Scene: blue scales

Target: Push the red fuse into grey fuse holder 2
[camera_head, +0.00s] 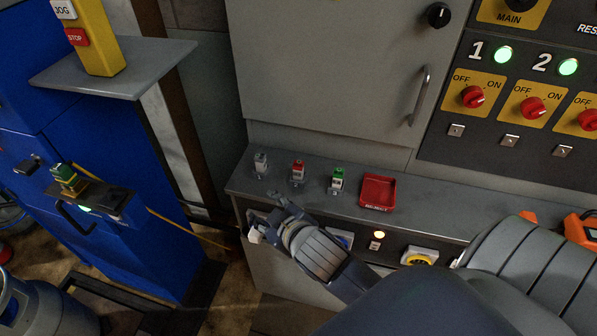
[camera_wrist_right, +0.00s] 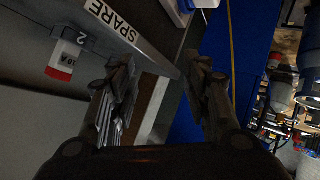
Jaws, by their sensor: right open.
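The red fuse (camera_head: 298,167) stands upright on the grey ledge, between a grey-white fuse (camera_head: 261,161) and a green-topped fuse (camera_head: 338,178). My right gripper (camera_head: 262,217) is at the ledge's front edge, below and left of the red fuse. Its fingers (camera_wrist_right: 160,68) are apart with nothing between them. My left gripper is not in view.
A red tray (camera_head: 378,192) sits on the ledge right of the fuses. A SPARE label (camera_wrist_right: 115,20) is on the ledge. A panel with red switches (camera_head: 533,107) rises at the right. A blue cabinet (camera_head: 130,190) stands at the left, with floor between.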

